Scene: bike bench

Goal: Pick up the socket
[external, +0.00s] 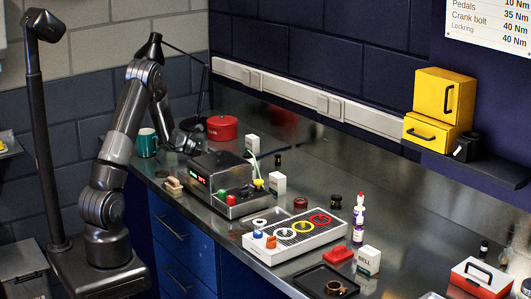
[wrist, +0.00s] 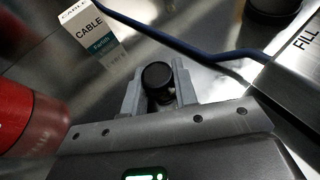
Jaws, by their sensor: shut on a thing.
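The socket (wrist: 158,76) is a small dark cylinder with a round black top, seen in the wrist view. My gripper (wrist: 158,92) has its two grey fingers on either side of it, shut on it. The socket stands roughly upright between the fingers, close to the steel bench top; I cannot tell whether it still touches the bench. In the external view my arm reaches down behind the metal unit with the red display (external: 213,172). There the fingertips and the socket are hidden.
In the wrist view, a white cable box (wrist: 92,32) stands at upper left, a red round container (wrist: 14,112) is close at left, and a blue cable (wrist: 190,49) runs behind. The metal unit marked FILL (wrist: 292,82) is close at right. A lamp (external: 152,46) stands behind my arm.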

